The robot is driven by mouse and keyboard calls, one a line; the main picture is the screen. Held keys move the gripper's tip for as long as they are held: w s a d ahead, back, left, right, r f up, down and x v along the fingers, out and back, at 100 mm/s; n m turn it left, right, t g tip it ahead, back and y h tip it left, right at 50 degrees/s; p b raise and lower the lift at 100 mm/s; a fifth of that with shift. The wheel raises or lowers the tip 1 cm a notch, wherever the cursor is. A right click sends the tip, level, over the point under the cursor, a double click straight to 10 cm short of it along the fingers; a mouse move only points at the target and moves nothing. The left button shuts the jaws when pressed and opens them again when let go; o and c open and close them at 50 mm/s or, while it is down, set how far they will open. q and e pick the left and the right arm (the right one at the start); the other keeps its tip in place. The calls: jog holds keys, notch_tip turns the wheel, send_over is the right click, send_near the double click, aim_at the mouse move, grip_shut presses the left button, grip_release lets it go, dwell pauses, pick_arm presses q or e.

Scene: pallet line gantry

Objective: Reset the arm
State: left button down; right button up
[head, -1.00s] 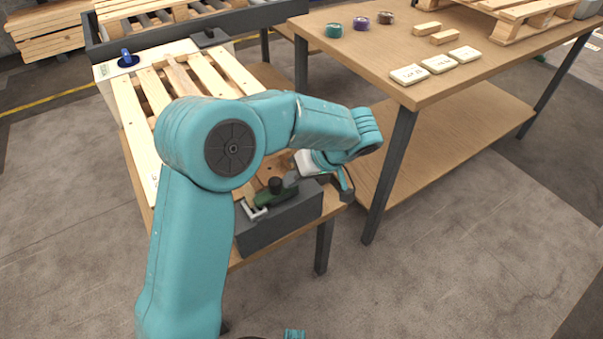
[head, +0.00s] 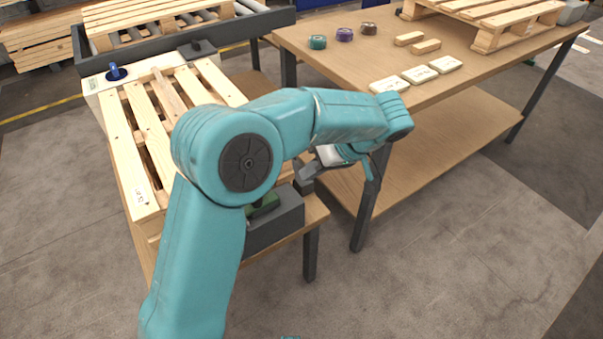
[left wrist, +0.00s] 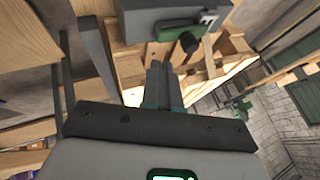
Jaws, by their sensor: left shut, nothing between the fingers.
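My left arm comes in from the left in the head view and bends to the right over the front of the pallet table. My left gripper (head: 305,172) is shut and empty, in the air near the right end of the dark grey box (head: 277,221). In the left wrist view its two grey fingers (left wrist: 158,84) lie together with nothing between them. The box also shows in the left wrist view (left wrist: 150,24).
A wooden pallet (head: 140,122) lies on the left table. The right table (head: 330,62) stands close to my gripper and bears pale labelled blocks (head: 418,74), tape rolls (head: 344,34) and another pallet (head: 486,38). The floor at the lower right is clear.

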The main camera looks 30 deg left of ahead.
pick_arm(q)
jog(key=shift+w+d+r, duration=0.1)
jog(key=shift+d+r, duration=0.25)
jog(key=shift+r, duration=0.15)
